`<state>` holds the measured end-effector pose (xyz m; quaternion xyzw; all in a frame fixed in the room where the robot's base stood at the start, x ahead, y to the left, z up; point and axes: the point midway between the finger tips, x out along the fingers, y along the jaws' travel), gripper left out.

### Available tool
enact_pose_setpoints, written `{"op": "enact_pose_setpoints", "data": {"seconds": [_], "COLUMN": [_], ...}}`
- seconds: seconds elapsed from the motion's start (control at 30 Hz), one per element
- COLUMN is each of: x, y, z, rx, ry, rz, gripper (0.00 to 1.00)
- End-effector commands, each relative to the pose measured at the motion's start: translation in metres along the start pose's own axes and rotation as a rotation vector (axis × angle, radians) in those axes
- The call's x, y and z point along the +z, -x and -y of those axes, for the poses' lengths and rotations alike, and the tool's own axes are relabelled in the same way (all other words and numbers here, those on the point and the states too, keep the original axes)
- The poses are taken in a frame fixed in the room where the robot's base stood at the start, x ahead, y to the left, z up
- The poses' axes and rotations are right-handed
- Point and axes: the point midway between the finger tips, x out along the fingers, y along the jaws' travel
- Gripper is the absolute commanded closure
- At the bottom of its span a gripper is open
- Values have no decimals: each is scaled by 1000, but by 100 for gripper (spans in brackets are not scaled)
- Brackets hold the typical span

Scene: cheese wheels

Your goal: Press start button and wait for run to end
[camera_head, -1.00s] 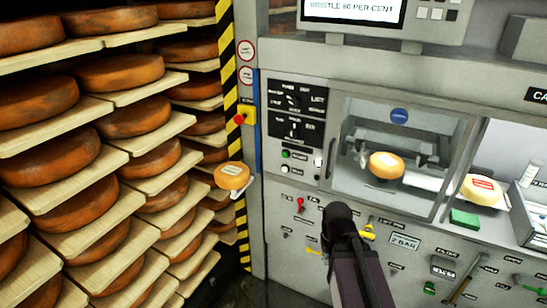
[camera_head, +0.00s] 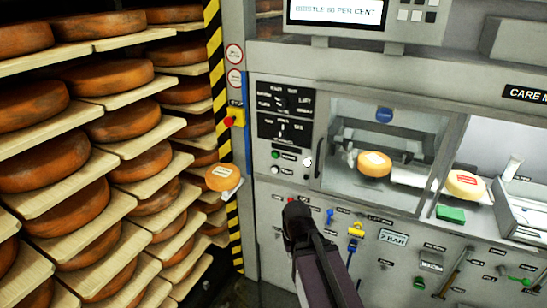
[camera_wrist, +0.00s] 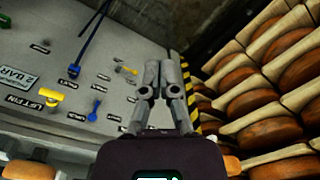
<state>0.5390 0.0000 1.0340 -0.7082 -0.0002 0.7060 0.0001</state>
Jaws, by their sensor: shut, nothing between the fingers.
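The machine's control panel (camera_head: 285,130) shows in the head view, with two black dial plates above a group of small buttons. The labels are too small to read. My gripper (camera_head: 297,207) is in front of the lower panel, below the buttons and apart from them, as seen in the head view. In the wrist view, the two fingers of my gripper (camera_wrist: 161,66) are together and empty.
Shelves of cheese wheels (camera_head: 128,75) fill the left. A striped post (camera_head: 216,60) and a red emergency-type button (camera_head: 229,121) stand between them and the machine. Blue and yellow levers (camera_head: 356,231) project from the lower panel. A cheese (camera_head: 374,164) sits behind the window.

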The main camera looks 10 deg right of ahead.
Motion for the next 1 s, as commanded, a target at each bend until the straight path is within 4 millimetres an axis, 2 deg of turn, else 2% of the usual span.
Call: {"op": "enact_pose_setpoints", "data": {"seconds": [0.17, 0.27, 0.37, 0.53, 0.7, 0.87, 1.0], "x": [-18, -41, -74, -147, -222, -288, -338], "y": [-5, -10, -15, -18, -9, 7, 23], "z": [5, 9, 19, 39, 54, 59, 54], "rx": [-28, -64, -118, -233, -347, -439, -500], "ry": [6, 18, 23, 12, -32, -106, -195], "rz": [-47, -107, -198, -409, -644, -861, -1039], "gripper": [100, 100, 100, 100, 100, 100, 100]}}
